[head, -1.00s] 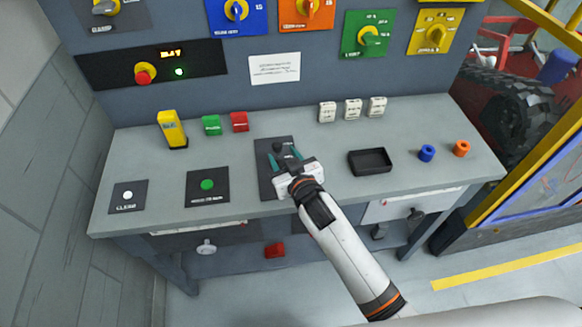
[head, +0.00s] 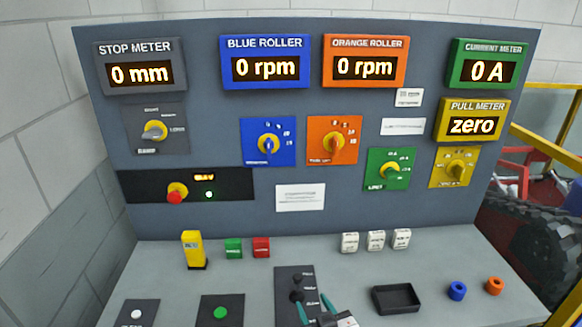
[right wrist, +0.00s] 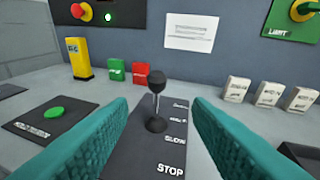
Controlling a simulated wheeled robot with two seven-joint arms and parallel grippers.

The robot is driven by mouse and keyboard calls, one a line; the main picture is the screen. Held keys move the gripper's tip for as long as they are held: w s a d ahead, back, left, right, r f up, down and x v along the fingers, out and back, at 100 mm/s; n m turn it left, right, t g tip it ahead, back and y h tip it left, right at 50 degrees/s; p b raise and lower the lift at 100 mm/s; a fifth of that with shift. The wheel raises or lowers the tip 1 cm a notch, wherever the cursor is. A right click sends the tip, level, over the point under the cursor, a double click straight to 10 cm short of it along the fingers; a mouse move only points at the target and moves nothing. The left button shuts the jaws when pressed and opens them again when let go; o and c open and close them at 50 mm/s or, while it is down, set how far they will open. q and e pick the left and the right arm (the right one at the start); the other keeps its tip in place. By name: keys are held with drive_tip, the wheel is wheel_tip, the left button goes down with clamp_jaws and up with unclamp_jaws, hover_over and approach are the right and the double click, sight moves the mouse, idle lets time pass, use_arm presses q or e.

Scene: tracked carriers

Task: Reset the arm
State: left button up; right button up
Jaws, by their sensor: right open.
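My right gripper (head: 318,312) is open at the bottom of the head view, over the dark lever plate (head: 284,277) on the bench. In the right wrist view its two teal fingers (right wrist: 158,135) stand apart, with a black-knobbed lever (right wrist: 156,92) between and beyond them. The lever stands upright on its plate, which carries the words SLOW and STOP. I cannot tell whether the fingers touch it; a gap shows on both sides. My left gripper is not in view.
The panel shows a stop meter (head: 141,74) at 0 mm, both rollers at 0 rpm, a current meter (head: 487,71) at 0 A and a pull meter (head: 472,126) at zero. A yellow block (head: 194,249), green and red blocks, white blocks and a black tray (head: 397,299) stand on the bench.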

drive_tip(key=s+d+f+m+g+h, duration=0.1)
drive_tip(key=s+d+f+g, duration=0.1)
drive_tip(key=s+d+g, duration=0.45)
drive_tip(key=s+d+f+g+h, duration=0.1)
drive_tip(key=s+d+f+h, duration=0.15)
drive_tip(key=s, duration=0.75)
drive_tip(key=s+d+f+m+g, duration=0.15)
drive_tip(key=s+d+g, duration=0.3)
drive_tip(key=s, duration=0.45)
wheel_tip(320, 180, down, 28)
drive_tip(key=s+r, duration=0.1)
drive_tip(key=s, duration=0.1)
drive_tip(key=s+d+f+n+g, duration=0.1)
drive_tip(key=s+d+f, duration=0.2)
drive_tip(key=s+f, duration=1.2)
drive_tip(key=shift+s+f+g, duration=0.2)
drive_tip(key=shift+s+g, duration=0.1)
drive_tip(key=shift+d+h, duration=0.1)
drive_tip(key=shift+h, duration=0.15)
